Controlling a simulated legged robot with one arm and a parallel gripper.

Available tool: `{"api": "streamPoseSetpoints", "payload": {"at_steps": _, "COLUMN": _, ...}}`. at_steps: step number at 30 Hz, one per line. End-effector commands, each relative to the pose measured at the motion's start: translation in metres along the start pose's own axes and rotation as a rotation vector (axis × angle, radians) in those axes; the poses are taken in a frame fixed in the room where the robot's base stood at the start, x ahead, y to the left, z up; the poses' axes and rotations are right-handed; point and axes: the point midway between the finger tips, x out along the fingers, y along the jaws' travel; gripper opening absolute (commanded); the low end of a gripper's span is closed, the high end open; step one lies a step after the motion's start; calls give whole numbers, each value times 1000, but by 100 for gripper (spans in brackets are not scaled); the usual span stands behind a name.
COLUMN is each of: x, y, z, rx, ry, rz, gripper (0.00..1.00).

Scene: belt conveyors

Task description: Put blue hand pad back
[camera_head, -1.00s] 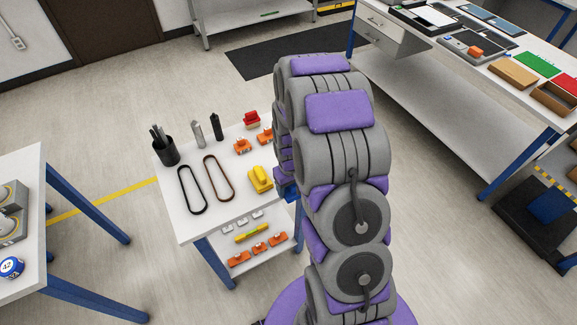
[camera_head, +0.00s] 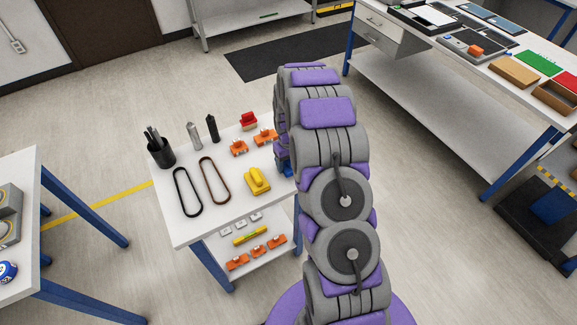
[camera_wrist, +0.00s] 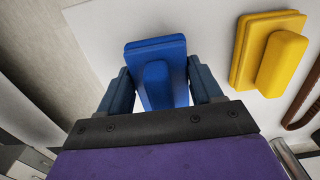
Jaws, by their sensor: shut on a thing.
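The blue hand pad (camera_wrist: 155,42) has a flat rectangular plate and a raised grip. In the wrist view, my gripper (camera_wrist: 160,72) is shut on its grip, with one dark blue finger on each side. The pad is over the white tabletop beside the yellow hand pad (camera_wrist: 270,50). I cannot tell whether it touches the surface. In the head view, my arm covers most of the gripper; only a bit of blue shows at the table's right edge. The yellow pad (camera_head: 257,181) lies just left of it.
The small white table (camera_head: 225,213) holds a black cup of tools (camera_head: 160,153), two belt loops (camera_head: 187,192), orange parts (camera_head: 239,148) and a red part (camera_head: 249,121). Its lower shelf holds more parts. A workbench (camera_head: 440,105) stands at right.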

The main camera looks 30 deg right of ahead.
Motion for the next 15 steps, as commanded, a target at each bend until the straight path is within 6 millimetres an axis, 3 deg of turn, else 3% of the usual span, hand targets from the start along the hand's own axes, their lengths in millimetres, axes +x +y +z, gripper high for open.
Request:
{"api": "streamPoseSetpoints", "payload": {"at_steps": 3, "x": 17, "y": -2, "z": 1, "rx": 0, "ry": -3, "rz": 0, "gripper": 37}}
{"api": "streamPoseSetpoints", "payload": {"at_steps": 13, "x": 19, "y": -3, "z": 0, "rx": -1, "ry": 0, "rz": 3, "gripper": 37}}
{"api": "streamPoseSetpoints", "payload": {"at_steps": 14, "x": 19, "y": -2, "z": 0, "rx": -1, "ry": 0, "rz": 2, "gripper": 66}}
{"api": "streamPoseSetpoints", "payload": {"at_steps": 15, "x": 19, "y": -2, "z": 0, "rx": -1, "ry": 0, "rz": 2, "gripper": 70}}
